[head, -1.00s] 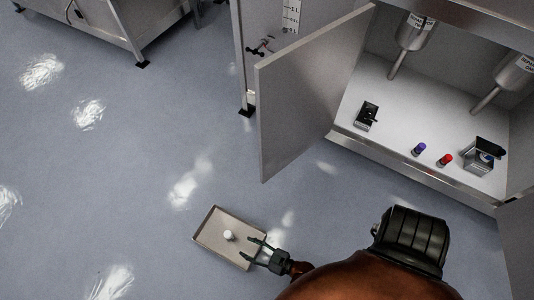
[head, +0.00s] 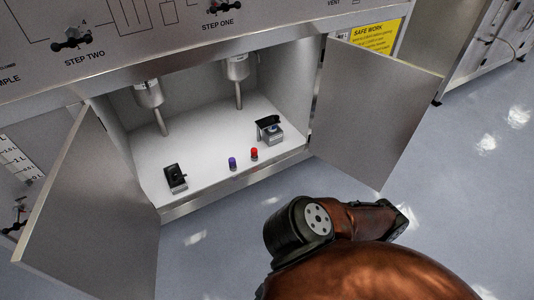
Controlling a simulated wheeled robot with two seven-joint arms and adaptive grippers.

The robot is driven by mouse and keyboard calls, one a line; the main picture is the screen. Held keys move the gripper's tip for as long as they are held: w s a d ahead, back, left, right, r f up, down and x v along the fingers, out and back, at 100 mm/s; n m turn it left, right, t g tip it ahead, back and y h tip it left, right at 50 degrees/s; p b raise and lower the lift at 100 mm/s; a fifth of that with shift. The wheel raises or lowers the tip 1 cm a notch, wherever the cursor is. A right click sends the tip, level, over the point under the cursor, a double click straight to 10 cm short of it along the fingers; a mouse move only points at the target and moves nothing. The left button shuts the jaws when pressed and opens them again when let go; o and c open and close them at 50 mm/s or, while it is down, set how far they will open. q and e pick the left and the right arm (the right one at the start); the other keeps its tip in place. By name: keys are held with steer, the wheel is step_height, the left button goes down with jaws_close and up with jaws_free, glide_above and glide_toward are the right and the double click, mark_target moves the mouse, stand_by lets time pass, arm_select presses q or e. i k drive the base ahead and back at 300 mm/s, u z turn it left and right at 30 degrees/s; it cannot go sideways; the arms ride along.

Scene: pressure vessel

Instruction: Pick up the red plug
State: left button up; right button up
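The red plug (head: 254,154) stands upright on the white floor of the open cabinet (head: 205,150), near its front edge. It looks like a small cylinder with a red top. A similar purple plug (head: 232,163) stands just to its left, a small gap apart. Neither of my grippers shows in the head view. Nothing touches the red plug.
A black-topped device (head: 269,131) stands right of the red plug, and a black switch-like device (head: 175,178) stands to the left. Metal vessels (head: 148,95) hang from above at the back. Open doors flank the cabinet: left door (head: 90,215) and right door (head: 365,110).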

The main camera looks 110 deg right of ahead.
mark_target(254, 151)
steer(key=z, duration=2.95)
